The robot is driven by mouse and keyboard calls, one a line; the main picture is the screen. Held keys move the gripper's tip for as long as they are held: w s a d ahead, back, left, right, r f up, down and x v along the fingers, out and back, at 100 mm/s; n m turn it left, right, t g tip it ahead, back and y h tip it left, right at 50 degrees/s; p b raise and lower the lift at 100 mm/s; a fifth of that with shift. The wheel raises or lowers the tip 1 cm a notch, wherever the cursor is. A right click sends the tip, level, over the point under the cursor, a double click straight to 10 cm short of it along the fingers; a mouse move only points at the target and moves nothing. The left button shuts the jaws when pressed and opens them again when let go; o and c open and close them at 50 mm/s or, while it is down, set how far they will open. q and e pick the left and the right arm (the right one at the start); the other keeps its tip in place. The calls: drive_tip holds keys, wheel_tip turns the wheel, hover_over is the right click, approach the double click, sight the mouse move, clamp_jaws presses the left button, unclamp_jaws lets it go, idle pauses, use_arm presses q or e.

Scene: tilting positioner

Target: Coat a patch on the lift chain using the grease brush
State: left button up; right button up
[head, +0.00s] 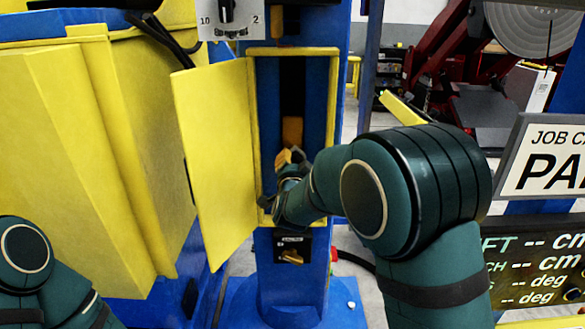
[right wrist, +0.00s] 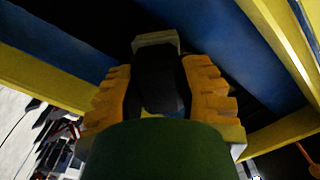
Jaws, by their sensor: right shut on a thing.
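A blue column has an open housing with a yellow frame (head: 333,110). A dark vertical strip (head: 292,85) runs inside it where the lift chain would be; its links cannot be made out. An orange-brown block (head: 292,130) shows below the strip. My right gripper (head: 288,158) reaches into the opening's lower part, just under that block. In the right wrist view its orange fingers (right wrist: 158,88) are shut on a dark piece with a pale end, seemingly the grease brush (right wrist: 158,75). Whether it touches the chain is hidden. My left gripper is out of view.
The yellow door (head: 215,150) stands open to the left of the housing. A large yellow and blue body (head: 80,150) fills the left. A control panel (head: 228,18) is above, and a small black switch plate (head: 291,248) is below. A sign (head: 550,160) stands at right.

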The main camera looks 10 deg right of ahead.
drive_tip(key=shift+w+r+p, duration=0.1)
drive_tip(key=shift+r+p, duration=0.95)
drive_tip(key=shift+r, duration=1.3)
wheel_tip(320, 180, down, 3)
drive_tip(key=b, duration=0.3)
drive_tip(key=shift+d, duration=0.1)
wheel_tip(320, 180, down, 5)
drive_tip(key=b, duration=0.5)
drive_tip(key=shift+b, duration=0.35)
